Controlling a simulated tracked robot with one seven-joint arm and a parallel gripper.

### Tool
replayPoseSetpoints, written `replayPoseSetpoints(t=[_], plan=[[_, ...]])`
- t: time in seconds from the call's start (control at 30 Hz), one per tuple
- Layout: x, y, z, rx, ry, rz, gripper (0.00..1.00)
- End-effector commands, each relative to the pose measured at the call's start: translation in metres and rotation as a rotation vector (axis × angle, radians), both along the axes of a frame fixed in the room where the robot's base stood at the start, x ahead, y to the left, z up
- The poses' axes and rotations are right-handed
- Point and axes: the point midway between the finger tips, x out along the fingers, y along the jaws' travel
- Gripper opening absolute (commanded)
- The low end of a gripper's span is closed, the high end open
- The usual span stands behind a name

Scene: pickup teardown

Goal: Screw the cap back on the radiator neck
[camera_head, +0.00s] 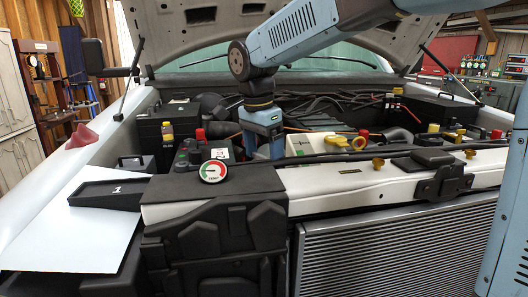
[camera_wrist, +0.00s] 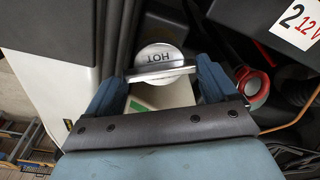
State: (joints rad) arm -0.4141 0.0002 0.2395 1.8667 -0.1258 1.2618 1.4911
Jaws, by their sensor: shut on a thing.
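The cap (camera_wrist: 160,53) is a round pale disc marked HOT, with a silver bar across its near side, in the wrist view. My gripper (camera_wrist: 161,71) is shut on this bar, one fingertip at each end. In the head view my gripper (camera_head: 264,148) points down into the engine bay behind the front crossmember; its fingertips and the cap are hidden there. The radiator neck is not visible in either view, and I cannot tell whether the cap touches it. The radiator (camera_head: 400,250) shows its finned front at lower right.
A red-and-green TEMP gauge (camera_head: 213,171) stands on the front panel. A white box with a yellow cap (camera_head: 311,143) sits right of my gripper. A red ring with a black hose (camera_wrist: 254,87) lies close right of the cap. A black tray marked 1 (camera_head: 112,194) is at left.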

Motion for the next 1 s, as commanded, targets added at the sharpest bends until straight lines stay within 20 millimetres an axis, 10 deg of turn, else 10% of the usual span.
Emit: replayPoseSetpoints(t=[0.57,0.6,1.0], plan=[[0.0007,-0.003,-0.0004,-0.005,0.001,-0.251,0.47],[0.0006,-0.003,-0.0004,-0.005,0.001,-0.251,0.9],[0.0001,-0.0008,0.0022,-0.002,0.0,-0.247,1.0]])
